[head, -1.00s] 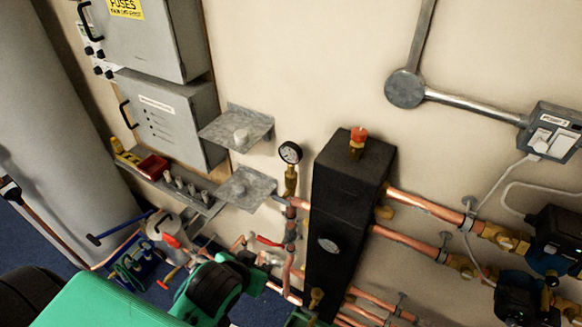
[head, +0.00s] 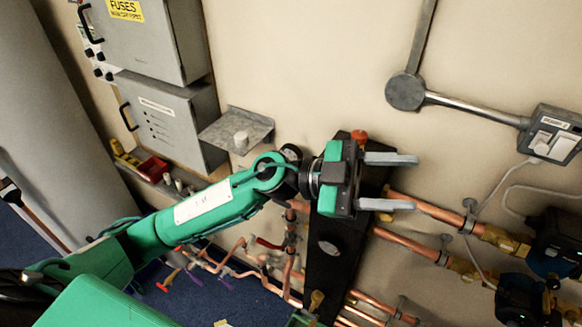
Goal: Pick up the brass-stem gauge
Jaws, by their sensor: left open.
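The brass-stem gauge (head: 292,151) stands on the copper pipework left of the black box. Only a bit of its dark round head shows; my left arm hides its face and brass stem. My left gripper (head: 402,182) is open and empty, its two grey fingers pointing right. In the picture it lies over the upper part of the black box, to the right of the gauge. How far it is in depth from the box and the gauge I cannot tell. My right gripper is not in view.
The tall black box (head: 328,285) has a small dial (head: 328,247) on its front and a red-capped valve (head: 359,137) on top. Copper pipes (head: 428,206) run right to pumps. A metal wall shelf (head: 225,130) and grey cabinets (head: 165,120) are at left.

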